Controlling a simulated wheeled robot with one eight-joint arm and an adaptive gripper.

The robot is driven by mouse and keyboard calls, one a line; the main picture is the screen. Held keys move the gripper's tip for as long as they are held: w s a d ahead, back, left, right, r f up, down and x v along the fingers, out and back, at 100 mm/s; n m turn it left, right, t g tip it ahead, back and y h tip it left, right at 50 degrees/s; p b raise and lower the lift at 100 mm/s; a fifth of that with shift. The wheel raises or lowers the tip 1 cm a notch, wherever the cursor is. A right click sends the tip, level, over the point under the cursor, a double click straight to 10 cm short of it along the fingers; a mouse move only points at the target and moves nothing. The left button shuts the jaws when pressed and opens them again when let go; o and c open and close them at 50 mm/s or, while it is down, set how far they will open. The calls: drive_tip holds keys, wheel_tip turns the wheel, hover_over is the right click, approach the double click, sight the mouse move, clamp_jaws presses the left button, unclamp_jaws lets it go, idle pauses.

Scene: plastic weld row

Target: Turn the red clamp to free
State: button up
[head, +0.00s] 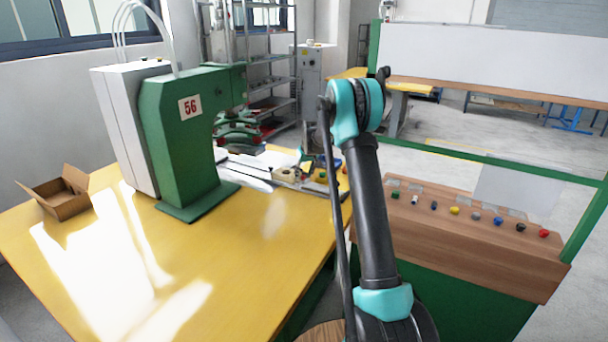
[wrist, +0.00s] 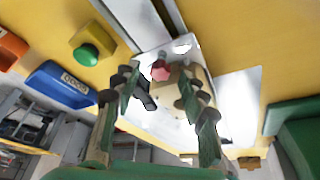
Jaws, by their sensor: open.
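A small red part (wrist: 160,72), which looks like the red clamp's end, shows in the wrist view between my fingertips and beyond them. A dark lever-like piece (wrist: 146,96) sits just below it, and I cannot tell whether they are joined. Both are at a pale metal fixture (wrist: 177,48) on the yellow table. My gripper (wrist: 157,88) is open, one finger on each side of the red part, with no clear contact. In the head view the fixture (head: 287,175) is at the table's right end, and my arm partly hides that area; the clamp is not clear there.
A green press (head: 180,130) stands on the yellow table (head: 240,260), left of the fixture. A yellow box with a green button (wrist: 88,54), a blue bin (wrist: 62,86) and an orange bin (wrist: 10,46) are nearby. A wooden console (head: 470,235) with several coloured knobs stands right.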

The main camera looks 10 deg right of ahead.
drive_tip(key=shift+f, duration=0.2)
clamp_jaws()
drive_tip(key=shift+a+m+h, duration=0.15)
drive_tip(key=shift+m+h, duration=0.45)
drive_tip(key=shift+m, duration=1)
unclamp_jaws()
drive_tip(key=shift+r, duration=0.1)
drive_tip(key=v, duration=1.2)
